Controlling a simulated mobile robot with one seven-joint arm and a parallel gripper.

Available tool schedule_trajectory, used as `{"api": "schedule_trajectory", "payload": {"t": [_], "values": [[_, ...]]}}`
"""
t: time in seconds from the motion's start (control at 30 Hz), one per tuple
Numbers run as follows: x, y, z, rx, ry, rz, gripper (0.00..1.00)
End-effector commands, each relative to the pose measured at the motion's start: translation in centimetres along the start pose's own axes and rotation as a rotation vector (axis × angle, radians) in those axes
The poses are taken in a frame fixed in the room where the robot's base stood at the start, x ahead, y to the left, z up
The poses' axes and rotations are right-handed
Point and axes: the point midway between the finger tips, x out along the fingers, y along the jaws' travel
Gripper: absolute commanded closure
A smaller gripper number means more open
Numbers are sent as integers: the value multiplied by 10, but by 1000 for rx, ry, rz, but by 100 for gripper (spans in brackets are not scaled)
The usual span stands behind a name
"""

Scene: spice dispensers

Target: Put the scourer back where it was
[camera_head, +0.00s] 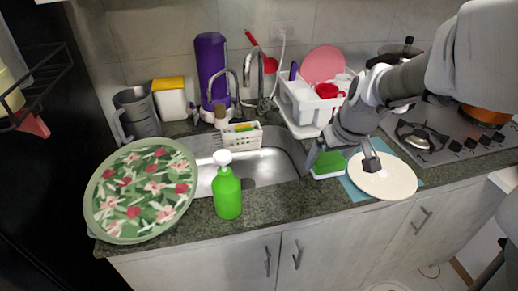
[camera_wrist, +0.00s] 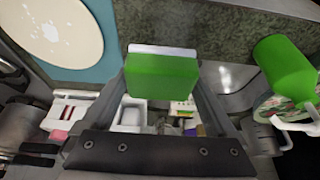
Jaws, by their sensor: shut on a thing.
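The scourer (camera_head: 328,165) is a green block with a white layer, at the right end of the sink in the head view. In the wrist view the scourer (camera_wrist: 162,76) sits between the two fingers of my gripper (camera_wrist: 163,85), green face towards the camera. My gripper (camera_head: 341,160) is shut on it. The head view does not clearly show whether the scourer touches the counter. A white sink caddy (camera_head: 241,138) with green and yellow items stands at the back of the sink.
A green soap bottle (camera_head: 228,194) and a floral plate (camera_head: 142,190) stand left along the counter front. A white plate (camera_head: 392,178) on a blue cloth (camera_head: 352,188) lies close right of the scourer. A dish rack (camera_head: 300,112) is behind. The sink basin (camera_head: 270,165) is open.

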Motion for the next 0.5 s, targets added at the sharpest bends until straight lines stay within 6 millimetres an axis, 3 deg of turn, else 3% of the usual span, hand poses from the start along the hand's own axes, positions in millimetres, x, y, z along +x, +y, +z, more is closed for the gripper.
{"api": "schedule_trajectory", "payload": {"t": [0.27,0.5], "values": [[2,1,4,16,-1,5,60],[32,-46,6,10,-3,3,60]]}}
